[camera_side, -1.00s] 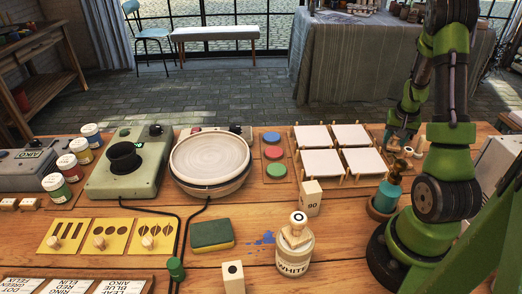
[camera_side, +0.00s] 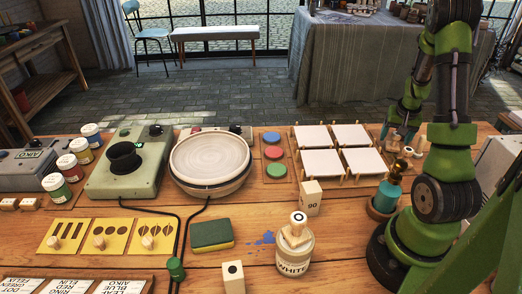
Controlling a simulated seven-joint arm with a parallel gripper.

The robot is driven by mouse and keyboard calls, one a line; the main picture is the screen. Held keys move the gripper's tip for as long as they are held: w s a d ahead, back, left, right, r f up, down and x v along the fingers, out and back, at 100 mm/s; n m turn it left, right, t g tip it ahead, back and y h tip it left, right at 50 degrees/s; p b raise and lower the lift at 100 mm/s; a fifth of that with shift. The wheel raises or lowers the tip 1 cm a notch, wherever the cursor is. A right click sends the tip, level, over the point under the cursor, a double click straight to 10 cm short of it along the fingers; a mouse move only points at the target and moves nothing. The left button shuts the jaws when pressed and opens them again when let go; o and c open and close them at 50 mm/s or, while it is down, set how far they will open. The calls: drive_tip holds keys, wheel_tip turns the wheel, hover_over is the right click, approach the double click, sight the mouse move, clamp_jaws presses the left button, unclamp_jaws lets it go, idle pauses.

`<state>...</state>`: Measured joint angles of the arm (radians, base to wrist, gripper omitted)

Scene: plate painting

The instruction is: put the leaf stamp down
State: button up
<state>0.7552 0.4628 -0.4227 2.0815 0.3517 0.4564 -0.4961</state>
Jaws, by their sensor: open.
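My gripper (camera_side: 401,134) is at the right, behind the arm's upright links, just beyond the right end of the white tile rack. It is open, pointing down, over a small group of wooden-handled stamps (camera_side: 421,144). Their faces are turned down or too small, so I cannot tell which one is the leaf stamp. One pale piece (camera_side: 395,143) is directly under the fingers and seems to stand on its own.
A pottery wheel (camera_side: 210,158) is further left.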

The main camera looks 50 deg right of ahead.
drive_tip(key=v, duration=1.1)
drive_tip(key=w+a+r+n+t+y, duration=0.1)
drive_tip(key=w+a+r+n+t, duration=0.15)
drive_tip(key=w+a, duration=0.35)
drive_tip(key=w+a+r+n+t+y, duration=0.1)
drive_tip(key=w+a+r, duration=0.25)
drive_tip(key=a, duration=0.55)
drive_tip(key=s+a+r+n+t+y, duration=0.1)
drive_tip(key=a+r+n, duration=0.1)
drive_tip(key=a, duration=0.9)
drive_tip(key=s+a+r+n+t+y, duration=0.1)
drive_tip(key=a+r+n+y, duration=0.1)
drive_tip(key=a, duration=1)
drive_tip(key=shift+s+r+n, duration=0.3)
drive_tip(key=shift+r+n, duration=0.15)
drive_tip(key=shift+n, duration=0.3)
